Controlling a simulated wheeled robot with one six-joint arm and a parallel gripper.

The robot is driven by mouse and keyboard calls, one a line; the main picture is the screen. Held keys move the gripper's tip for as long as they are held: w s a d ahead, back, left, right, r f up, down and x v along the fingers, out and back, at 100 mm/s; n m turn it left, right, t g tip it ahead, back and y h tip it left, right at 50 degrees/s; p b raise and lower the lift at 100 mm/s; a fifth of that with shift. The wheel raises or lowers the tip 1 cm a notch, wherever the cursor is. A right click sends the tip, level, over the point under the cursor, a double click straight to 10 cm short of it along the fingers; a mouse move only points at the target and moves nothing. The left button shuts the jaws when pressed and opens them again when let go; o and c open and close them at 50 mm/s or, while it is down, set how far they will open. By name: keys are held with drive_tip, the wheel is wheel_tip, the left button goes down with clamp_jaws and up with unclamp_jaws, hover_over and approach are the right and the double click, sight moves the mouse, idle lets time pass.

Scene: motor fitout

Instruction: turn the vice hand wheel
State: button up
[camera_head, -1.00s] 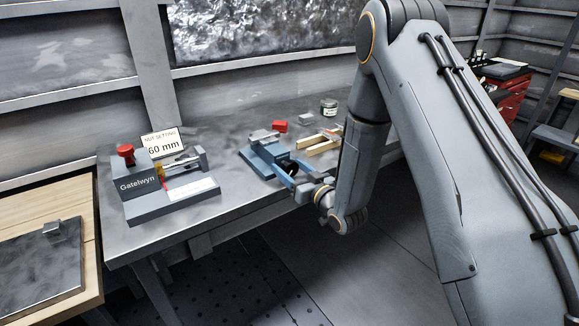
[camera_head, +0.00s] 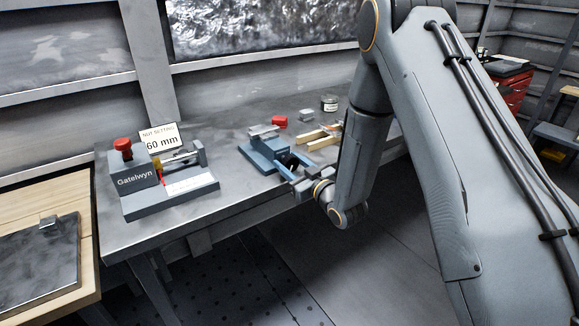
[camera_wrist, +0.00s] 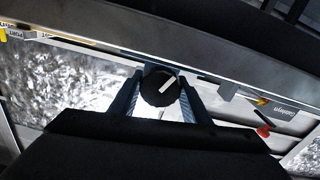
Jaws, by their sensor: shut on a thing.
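The blue vice (camera_head: 262,150) stands near the front edge of the grey bench, in the middle of the head view. Its hand wheel (camera_wrist: 160,90) is a round black knob with a white mark on its face, clear in the wrist view. The white mark lies tilted there. My gripper (camera_wrist: 161,82) has one finger on each side of the wheel and is shut on it. In the head view my gripper (camera_head: 289,164) reaches the vice's front from the right, and the fingers mostly hide the wheel.
A grey Gatelwyn device (camera_head: 136,182) with a red knob stands left on the bench, before a "60 mm" sign (camera_head: 161,141). A wooden table (camera_head: 30,212) is at left.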

drive_tip(key=shift+n+b, duration=0.3)
drive_tip(key=shift+n, duration=0.5)
drive_tip(key=o, duration=1)
drive_tip(key=shift+o, duration=0.2)
